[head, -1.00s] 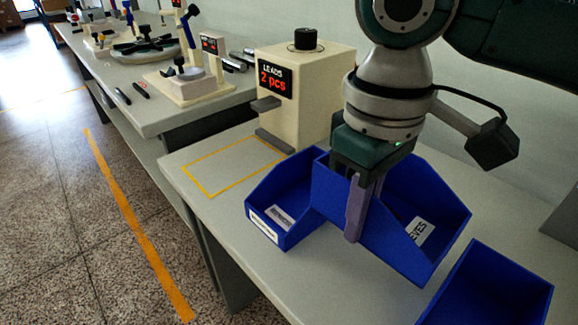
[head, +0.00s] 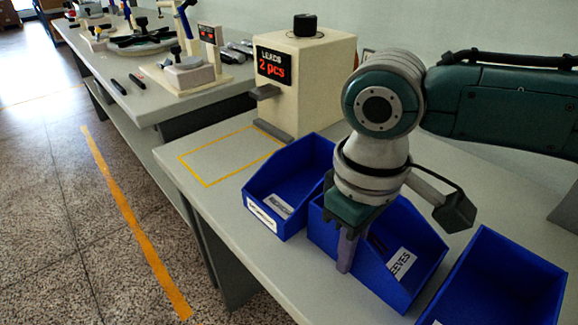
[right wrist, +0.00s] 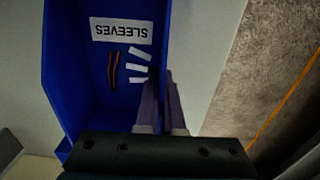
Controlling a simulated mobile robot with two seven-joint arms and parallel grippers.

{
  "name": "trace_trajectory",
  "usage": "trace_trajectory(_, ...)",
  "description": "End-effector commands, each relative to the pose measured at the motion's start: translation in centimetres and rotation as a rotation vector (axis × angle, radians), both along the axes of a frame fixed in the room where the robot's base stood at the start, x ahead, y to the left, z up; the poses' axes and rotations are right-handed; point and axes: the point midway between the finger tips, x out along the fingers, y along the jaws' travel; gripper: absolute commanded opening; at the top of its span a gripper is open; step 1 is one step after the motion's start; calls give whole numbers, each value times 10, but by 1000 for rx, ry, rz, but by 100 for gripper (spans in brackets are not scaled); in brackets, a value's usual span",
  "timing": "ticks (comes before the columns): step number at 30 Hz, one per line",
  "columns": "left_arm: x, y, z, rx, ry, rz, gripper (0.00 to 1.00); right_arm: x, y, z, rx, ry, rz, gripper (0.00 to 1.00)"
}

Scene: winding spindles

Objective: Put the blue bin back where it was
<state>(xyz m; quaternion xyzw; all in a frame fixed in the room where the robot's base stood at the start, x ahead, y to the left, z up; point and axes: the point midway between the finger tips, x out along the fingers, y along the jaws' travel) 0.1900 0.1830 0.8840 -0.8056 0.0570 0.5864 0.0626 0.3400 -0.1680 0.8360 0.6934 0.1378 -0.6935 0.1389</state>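The middle blue bin (head: 414,246), labelled SLEEVES, sits in a row between two other blue bins. It appears to be down on the bench, though its underside is hidden. My right gripper (head: 346,265) points down at its near left wall, with one finger outside. In the right wrist view, the fingers (right wrist: 162,82) are close together on either side of the bin's wall. The same bin (right wrist: 60,70) holds several white pieces (right wrist: 138,70) and thin reddish-brown pieces (right wrist: 112,68). My left gripper is in neither view.
A left blue bin (head: 310,160) stands close beside it, and a right blue bin (head: 545,270) on the other side. A cream LEADS box (head: 325,85) reading 2 pcs stands behind. A yellow-outlined area (head: 225,158) on the bench is empty.

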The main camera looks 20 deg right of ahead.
Motion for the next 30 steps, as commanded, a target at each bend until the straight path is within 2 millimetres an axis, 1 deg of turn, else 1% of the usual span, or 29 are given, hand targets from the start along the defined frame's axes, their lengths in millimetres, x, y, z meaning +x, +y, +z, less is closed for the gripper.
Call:
trace_trajectory(1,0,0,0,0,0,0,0,0,0,-1,0,0,0,7)
trace_trajectory(6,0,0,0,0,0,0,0,0,0,-1,0,0,0,26)
trace_trajectory(8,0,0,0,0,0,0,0,0,0,-1,0,0,0,33)
trace_trajectory(9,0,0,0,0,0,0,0,0,0,-1,0,0,0,35)
trace_trajectory(17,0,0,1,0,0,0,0,0,0,2,0,-1,0,35)
trace_trajectory(20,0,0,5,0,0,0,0,0,0,13,0,-1,-1,35)
trace_trajectory(23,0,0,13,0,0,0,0,1,0,33,1,-3,0,35)
trace_trajectory(27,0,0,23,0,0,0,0,1,0,67,3,-4,-1,35)
trace_trajectory(30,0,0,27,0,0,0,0,1,1,88,2,-3,0,35)
